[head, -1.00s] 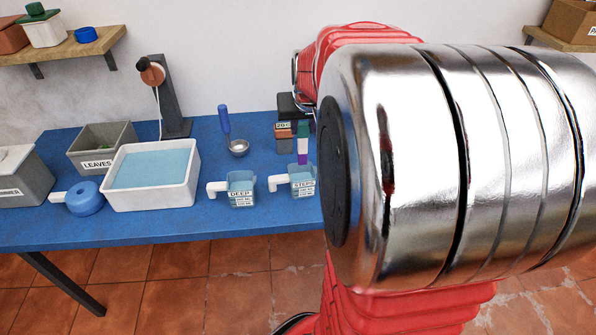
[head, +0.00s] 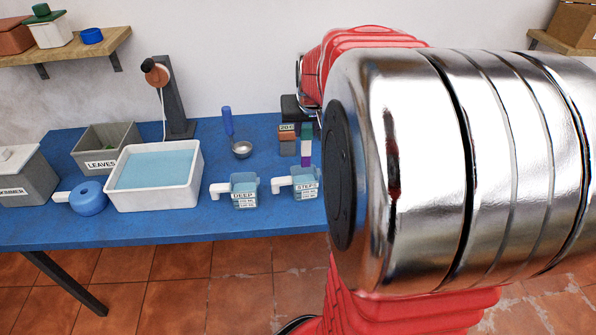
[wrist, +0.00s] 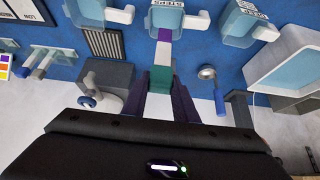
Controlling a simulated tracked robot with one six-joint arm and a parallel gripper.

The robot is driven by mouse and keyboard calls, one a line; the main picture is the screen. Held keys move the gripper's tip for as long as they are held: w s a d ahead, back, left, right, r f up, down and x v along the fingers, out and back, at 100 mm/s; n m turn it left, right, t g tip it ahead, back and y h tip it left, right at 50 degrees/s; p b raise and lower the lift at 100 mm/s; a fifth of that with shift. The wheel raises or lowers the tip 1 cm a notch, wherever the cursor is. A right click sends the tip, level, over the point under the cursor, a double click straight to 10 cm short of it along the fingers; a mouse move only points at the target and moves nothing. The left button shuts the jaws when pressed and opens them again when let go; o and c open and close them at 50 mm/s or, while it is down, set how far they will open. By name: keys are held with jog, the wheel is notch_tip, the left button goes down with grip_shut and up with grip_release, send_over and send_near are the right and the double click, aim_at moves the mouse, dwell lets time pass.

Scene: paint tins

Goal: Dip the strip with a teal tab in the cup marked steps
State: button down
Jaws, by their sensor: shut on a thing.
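My gripper (wrist: 160,84) is shut on the teal tab (wrist: 160,77) of a strip, whose white part and purple end (wrist: 164,35) point away from the jaws. In the head view the strip hangs upright, with its teal tab (head: 306,130) on top and purple (head: 306,159) below. The clear blue cup marked STEPS (head: 306,184) stands just below the strip, and also shows in the wrist view (wrist: 166,16). The purple end overlaps the cup's far rim in the picture; I cannot tell whether it is inside. My arm hides much of the right side.
A cup marked DEEP (head: 244,190) stands close left of the STEPS cup. A white basin (head: 155,205) of liquid, a LEAVES box (head: 78,152) and a blue-handled ladle (head: 228,122) are further left. Another cup (wrist: 88,14) is on the STEPS cup's other side.

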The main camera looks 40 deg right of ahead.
dwell(0.3)
jog(key=shift+r, duration=2)
